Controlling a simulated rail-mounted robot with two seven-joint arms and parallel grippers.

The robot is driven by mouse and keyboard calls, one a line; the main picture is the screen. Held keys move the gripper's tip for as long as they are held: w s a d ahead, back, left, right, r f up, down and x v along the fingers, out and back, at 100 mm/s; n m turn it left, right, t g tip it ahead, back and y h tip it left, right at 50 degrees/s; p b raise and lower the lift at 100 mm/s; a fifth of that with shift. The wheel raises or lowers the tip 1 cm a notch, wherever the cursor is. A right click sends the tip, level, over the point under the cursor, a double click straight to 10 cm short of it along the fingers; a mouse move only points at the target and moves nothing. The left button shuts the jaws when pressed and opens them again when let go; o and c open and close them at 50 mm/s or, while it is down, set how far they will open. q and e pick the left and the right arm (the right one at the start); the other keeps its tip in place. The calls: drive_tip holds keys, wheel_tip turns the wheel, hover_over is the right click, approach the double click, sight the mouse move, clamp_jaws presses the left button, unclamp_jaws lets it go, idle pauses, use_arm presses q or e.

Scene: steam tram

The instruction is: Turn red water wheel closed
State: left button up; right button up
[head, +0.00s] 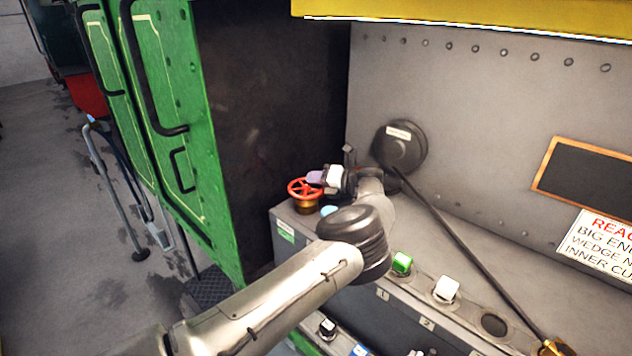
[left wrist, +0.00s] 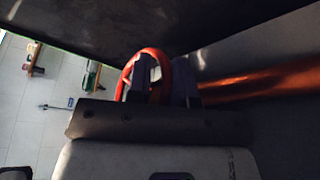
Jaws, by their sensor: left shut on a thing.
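The red water wheel (head: 304,189) is a small spoked handwheel on a brass-coloured base at the far left corner of the grey console, in the head view. My left gripper (head: 315,178) reaches it from the right, with its fingers at the wheel's right rim. In the left wrist view the red wheel (left wrist: 147,68) shows as a ring, and the left gripper's dark fingers (left wrist: 160,85) are shut on its rim. The fingers hide part of the wheel. My right gripper is in neither view.
The grey console (head: 283,221) carries a green switch (head: 402,263) and a white switch (head: 446,289). A round dark cap (head: 399,146) with a long rod (head: 460,243) stands behind. A green door (head: 165,120) and dark wall (head: 262,120) close off the left side.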

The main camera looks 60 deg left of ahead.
use_arm(q)
drive_tip(key=shift+w+d+f+m+t+y+p, duration=0.1)
drive_tip(key=shift+d+m+t+y+p, duration=0.15)
drive_tip(key=shift+m+t+p, duration=0.25)
drive_tip(key=shift+d+f+m+t+y+p, duration=0.1)
drive_tip(key=shift+m+t+y+p, duration=0.15)
drive_tip(key=shift+m+t+p, duration=0.2)
clamp_jaws()
drive_tip(key=shift+d+f+m+t+y+p, duration=0.15)
drive_tip(key=shift+m+t+y+p, duration=0.25)
drive_tip(key=shift+m+t+p, duration=0.45)
drive_tip(key=shift+w+b, duration=0.1)
drive_tip(key=shift+b, duration=0.2)
drive_tip(key=o, duration=0.5)
unclamp_jaws()
drive_tip(key=shift+d, duration=0.1)
drive_tip(key=shift+o, duration=1.2)
drive_tip(key=shift+d, duration=0.1)
